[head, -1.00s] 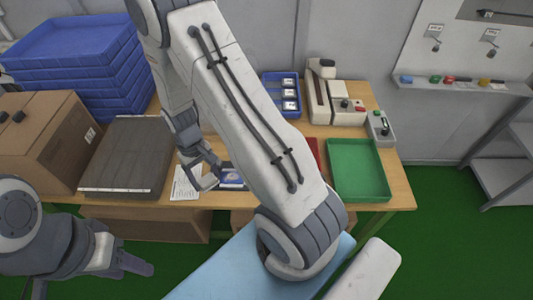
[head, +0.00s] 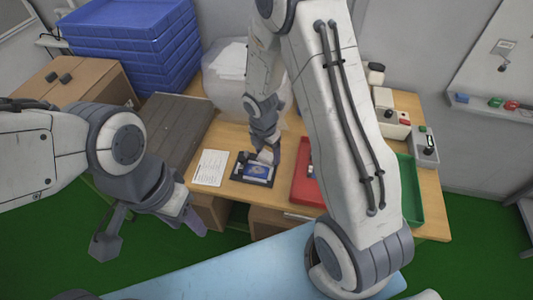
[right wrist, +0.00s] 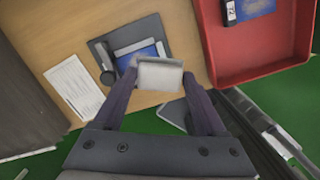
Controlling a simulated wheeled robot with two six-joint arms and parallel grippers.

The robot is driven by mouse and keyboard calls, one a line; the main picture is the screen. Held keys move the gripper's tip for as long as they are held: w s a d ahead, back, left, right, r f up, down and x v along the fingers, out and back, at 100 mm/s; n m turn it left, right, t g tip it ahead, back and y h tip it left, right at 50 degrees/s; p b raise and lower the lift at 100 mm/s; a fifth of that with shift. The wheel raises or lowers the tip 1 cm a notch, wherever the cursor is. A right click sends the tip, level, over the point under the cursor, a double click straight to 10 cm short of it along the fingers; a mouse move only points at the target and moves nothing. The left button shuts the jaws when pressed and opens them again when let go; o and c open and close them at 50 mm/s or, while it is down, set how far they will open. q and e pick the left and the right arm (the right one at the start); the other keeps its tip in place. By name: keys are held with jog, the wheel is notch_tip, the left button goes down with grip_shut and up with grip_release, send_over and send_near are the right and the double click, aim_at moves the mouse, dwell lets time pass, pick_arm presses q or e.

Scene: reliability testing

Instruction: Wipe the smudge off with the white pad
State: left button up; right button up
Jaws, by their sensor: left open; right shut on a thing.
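The white pad (right wrist: 159,74) is held between the fingertips of my right gripper (right wrist: 160,82) in the right wrist view. Below it is a blue-faced flat item (right wrist: 138,53) on a dark tray (right wrist: 100,44); the pad overlaps its near edge in the picture, and I cannot tell whether they touch. In the head view my right gripper (head: 267,153) is just above the blue-faced item (head: 256,172). I cannot make out the smudge; the pad or gripper may hide part of the surface. My left gripper (head: 148,228) is open and empty, over the floor in front of the table.
A white printed sheet (head: 210,167) lies left of the dark tray. A red tray (head: 302,187) is close on the right, and a green tray (head: 407,176) is beyond my right arm. Blue crates (head: 130,45), a cardboard box (head: 95,85) and a plastic bag (head: 232,85) stand behind.

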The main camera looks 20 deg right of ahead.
jog(key=n, duration=0.5)
jog(key=shift+w+f, duration=0.2)
jog(key=shift+w, duration=0.15)
jog(key=b, duration=0.8)
send_over(266, 172)
jog(key=f, duration=0.6)
jog(key=shift+s, duration=0.2)
jog(key=shift+r, duration=0.1)
jog(key=shift+f+b, duration=0.5)
jog(key=shift+f, duration=0.5)
jog(key=shift+a, duration=0.1)
